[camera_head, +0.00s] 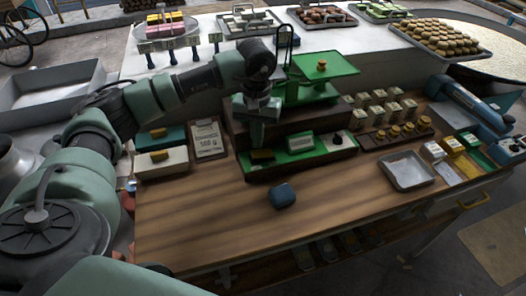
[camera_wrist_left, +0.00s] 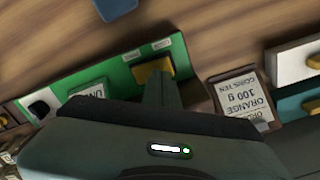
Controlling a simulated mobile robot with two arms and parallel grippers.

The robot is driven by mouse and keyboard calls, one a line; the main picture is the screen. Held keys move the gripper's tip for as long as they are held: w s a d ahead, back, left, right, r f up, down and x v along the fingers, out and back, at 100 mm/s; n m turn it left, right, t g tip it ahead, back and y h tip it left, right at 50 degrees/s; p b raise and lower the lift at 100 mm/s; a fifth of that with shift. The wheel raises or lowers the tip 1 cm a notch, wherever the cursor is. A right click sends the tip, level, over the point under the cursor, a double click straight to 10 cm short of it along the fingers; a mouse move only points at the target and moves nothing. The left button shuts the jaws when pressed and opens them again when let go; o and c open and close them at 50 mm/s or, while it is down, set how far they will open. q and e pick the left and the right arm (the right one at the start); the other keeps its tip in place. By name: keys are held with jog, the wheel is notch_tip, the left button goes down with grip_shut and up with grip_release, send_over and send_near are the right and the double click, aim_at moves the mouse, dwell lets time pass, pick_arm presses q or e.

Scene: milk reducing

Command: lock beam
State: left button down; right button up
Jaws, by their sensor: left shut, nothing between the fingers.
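A balance scale with a green pan (camera_head: 325,66) stands on a dark base at the back of the wooden bench. The base front has a green panel (camera_head: 295,157) with a yellow lever (camera_head: 262,155) at its left, a small label plate (camera_head: 300,143) in the middle and a black knob (camera_head: 337,139) at right. My left gripper (camera_head: 259,140) is shut and empty, pointing down just above the yellow lever. In the left wrist view its fingertips (camera_wrist_left: 160,82) are beside the yellow lever (camera_wrist_left: 153,67); I cannot tell whether they touch. My right gripper is not in view.
A label card (camera_head: 208,138) and yellow-knobbed boxes (camera_head: 160,160) stand left of the base. A dark blue block (camera_head: 282,195) lies in front on open wood. Small weights (camera_head: 404,131), a metal tray (camera_head: 407,171) and a blue device (camera_head: 470,105) are to the right.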

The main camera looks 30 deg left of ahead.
aim_at(257, 153)
pick_arm(q)
jog(key=shift+f+b, duration=0.75)
jog(key=shift+f, duration=0.05)
dwell(0.6)
jog(key=shift+s+f+b, duration=0.1)
jog(key=shift+f+b, duration=0.6)
jog(key=shift+f, duration=0.1)
jog(key=shift+r, duration=0.1)
dwell(0.4)
jog(key=shift+r+p, duration=0.65)
jog(key=shift+r, duration=0.2)
jog(key=shift+r+p, duration=1.3)
jog(key=shift+r, duration=1.3)
jog(key=shift+f, duration=0.1)
